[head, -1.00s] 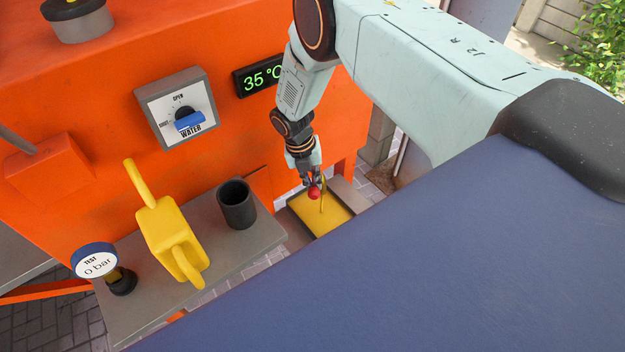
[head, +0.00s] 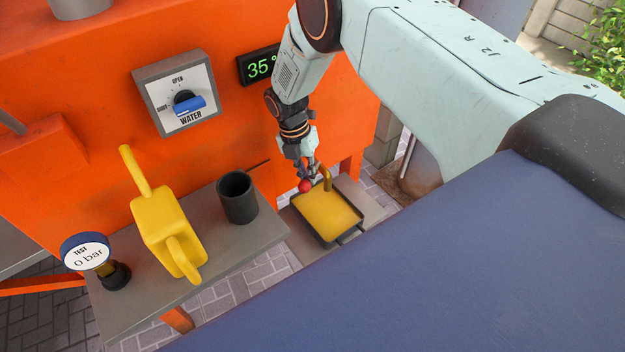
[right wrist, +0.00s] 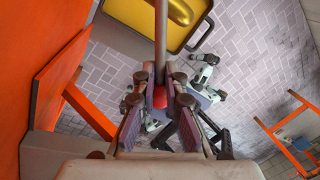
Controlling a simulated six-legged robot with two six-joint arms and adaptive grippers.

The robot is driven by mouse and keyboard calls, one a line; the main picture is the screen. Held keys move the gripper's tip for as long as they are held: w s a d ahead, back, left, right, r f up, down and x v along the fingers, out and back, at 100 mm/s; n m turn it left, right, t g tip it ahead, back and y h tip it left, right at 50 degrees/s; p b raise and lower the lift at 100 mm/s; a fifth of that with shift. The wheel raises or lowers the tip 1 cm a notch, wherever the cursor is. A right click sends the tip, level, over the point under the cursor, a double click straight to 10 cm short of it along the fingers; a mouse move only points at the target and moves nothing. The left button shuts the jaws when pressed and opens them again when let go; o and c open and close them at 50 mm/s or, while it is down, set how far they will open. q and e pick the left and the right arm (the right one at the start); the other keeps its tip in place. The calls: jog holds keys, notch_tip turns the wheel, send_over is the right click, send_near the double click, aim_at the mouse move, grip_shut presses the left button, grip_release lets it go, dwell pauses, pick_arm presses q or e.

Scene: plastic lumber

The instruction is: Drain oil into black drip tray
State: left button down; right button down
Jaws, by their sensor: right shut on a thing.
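The black drip tray (head: 328,241) stands low on a grey ledge right of the bench. Yellow oil (head: 325,212) covers its floor. The tray rim also shows at the top of the right wrist view (right wrist: 205,37). A yellow curved spout (head: 327,177) hangs over the tray; I cannot tell whether oil is flowing from it. My right gripper (head: 309,175) is shut on a red ball knob (head: 305,186) beside the spout. In the right wrist view the red knob (right wrist: 160,98) sits between the fingers, at the end of a grey rod (right wrist: 161,45). My left gripper is not in view.
A grey bench (head: 240,235) holds a yellow watering can (head: 165,228), a black cup (head: 237,197) and a gauge (head: 86,252) reading 0 bar. The orange machine wall (head: 230,110) carries a blue water knob (head: 188,105) and a temperature display (head: 259,67). Paving lies below.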

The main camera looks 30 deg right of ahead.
jog(key=shift+w+a+m+b, duration=0.4)
jog(key=shift+m+b, duration=0.3)
jog(key=shift+m, duration=0.2)
jog(key=shift+w, duration=0.1)
jog(key=c, duration=1.4)
grip_release()
notch_tip(320, 180, up, 10)
jog(key=shift+c, duration=0.4)
